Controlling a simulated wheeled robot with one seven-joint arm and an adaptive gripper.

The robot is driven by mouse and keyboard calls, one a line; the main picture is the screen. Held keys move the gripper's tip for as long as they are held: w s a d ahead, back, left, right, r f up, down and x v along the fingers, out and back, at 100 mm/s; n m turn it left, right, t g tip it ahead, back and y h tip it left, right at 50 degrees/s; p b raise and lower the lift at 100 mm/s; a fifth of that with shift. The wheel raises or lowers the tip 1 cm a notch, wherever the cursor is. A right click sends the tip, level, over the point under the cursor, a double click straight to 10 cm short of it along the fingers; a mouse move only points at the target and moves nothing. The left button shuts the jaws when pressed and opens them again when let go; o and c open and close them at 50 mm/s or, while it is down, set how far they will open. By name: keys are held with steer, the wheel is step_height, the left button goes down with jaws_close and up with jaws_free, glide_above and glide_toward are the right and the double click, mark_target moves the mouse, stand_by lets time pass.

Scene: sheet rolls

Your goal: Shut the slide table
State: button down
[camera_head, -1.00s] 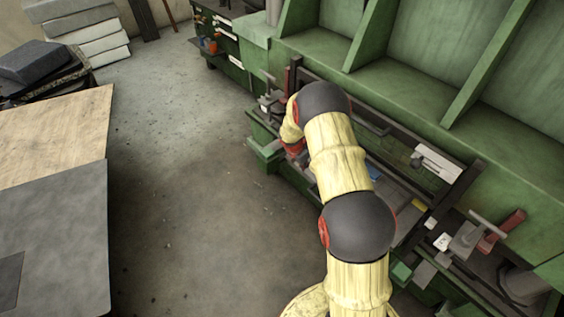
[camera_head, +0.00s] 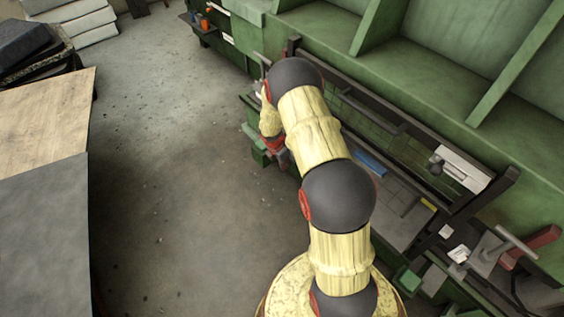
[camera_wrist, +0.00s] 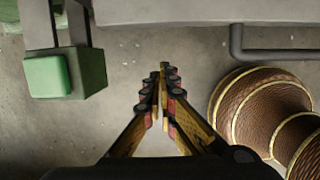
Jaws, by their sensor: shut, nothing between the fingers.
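The slide table (camera_head: 398,232) seems to be the flat grey plate with grid lines in the long green machine, right of my arm in the head view. My arm hides part of it. In the wrist view, a pale grey edge (camera_wrist: 190,12) runs across the top, with a dark bent bar (camera_wrist: 275,54) below it at right. I cannot tell whether this edge belongs to the slide table. My gripper (camera_wrist: 163,68) is shut and empty, its fingertips over bare floor, just below that edge. In the head view my arm hides the fingertips.
A green block on a dark bracket (camera_wrist: 62,75) stands left of my fingers. The green machine frame (camera_head: 440,100) fills the right side. A grey and wooden bench (camera_head: 40,220) stands at left. Concrete floor (camera_head: 180,180) between them is clear.

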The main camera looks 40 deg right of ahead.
steer(key=shift+w+d+f+b, duration=0.1)
steer(key=shift+d+f+b, duration=0.3)
steer(key=shift+d, duration=0.35)
steer(key=shift+w+d+f+b, duration=0.1)
steer(key=shift+d+f+b, duration=0.2)
steer(key=shift+d, duration=0.45)
steer(key=shift+d+f+b, duration=0.3)
steer(key=shift+d+f, duration=0.15)
steer(key=shift+d, duration=0.3)
steer(key=shift+d, duration=0.15)
steer(key=d+p, duration=0.1)
steer(key=d, duration=0.1)
steer(key=d+p, duration=0.2)
steer(key=shift+w+d+r, duration=0.15)
steer(key=shift+w+d, duration=0.05)
steer(key=shift+d, duration=0.05)
steer(key=shift+d+p, duration=0.35)
steer(key=shift+d, duration=0.1)
steer(key=shift+f, duration=0.2)
